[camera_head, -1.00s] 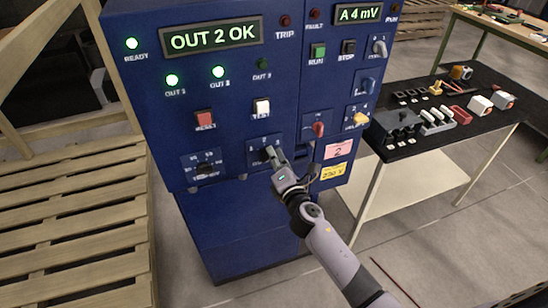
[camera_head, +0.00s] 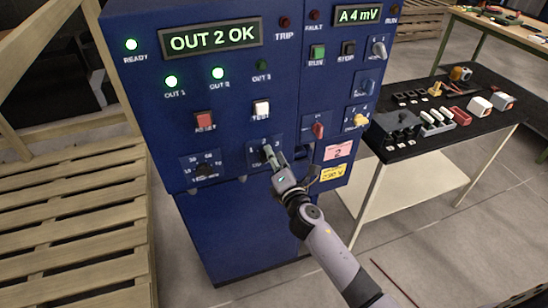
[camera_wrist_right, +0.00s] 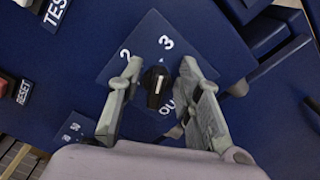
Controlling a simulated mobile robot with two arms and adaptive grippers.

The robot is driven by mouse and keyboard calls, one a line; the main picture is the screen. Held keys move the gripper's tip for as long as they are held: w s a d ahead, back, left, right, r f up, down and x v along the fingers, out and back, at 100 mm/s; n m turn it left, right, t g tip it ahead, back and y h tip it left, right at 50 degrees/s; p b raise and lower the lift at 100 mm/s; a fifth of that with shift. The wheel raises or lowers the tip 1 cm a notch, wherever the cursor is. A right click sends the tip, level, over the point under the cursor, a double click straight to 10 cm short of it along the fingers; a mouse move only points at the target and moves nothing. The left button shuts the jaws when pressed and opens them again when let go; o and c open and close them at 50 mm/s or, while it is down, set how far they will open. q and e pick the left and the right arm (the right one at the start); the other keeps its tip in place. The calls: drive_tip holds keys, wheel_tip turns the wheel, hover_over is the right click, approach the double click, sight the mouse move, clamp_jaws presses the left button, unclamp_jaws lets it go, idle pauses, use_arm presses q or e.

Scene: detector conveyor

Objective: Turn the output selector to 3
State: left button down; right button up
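The output selector (camera_head: 267,153) is a small black knob on a dark plate marked 1, 2, 3, low on the blue cabinet (camera_head: 225,230). In the right wrist view the knob (camera_wrist_right: 156,84) has a white line that points roughly toward the 3. My right gripper (camera_head: 273,159) is at the selector. In the wrist view its two grey fingers (camera_wrist_right: 161,68) stand apart on either side of the knob, with a visible gap at each side. The display (camera_head: 212,38) reads OUT 2 OK. The OUT 1 and OUT 2 lamps are green; OUT 3 is dark. My left gripper is not in view.
A red RESET button (camera_head: 205,121) and a white TEST button (camera_head: 261,107) sit above the selector. A red handle (camera_head: 318,130) and a yellow knob (camera_head: 361,120) are to its right. A dark-topped table (camera_head: 440,150) stands at the right, wooden pallets (camera_head: 80,230) at the left.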

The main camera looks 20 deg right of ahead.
drive_tip(key=s, duration=1.2)
drive_tip(key=shift+d, duration=0.25)
drive_tip(key=shift+f, duration=0.1)
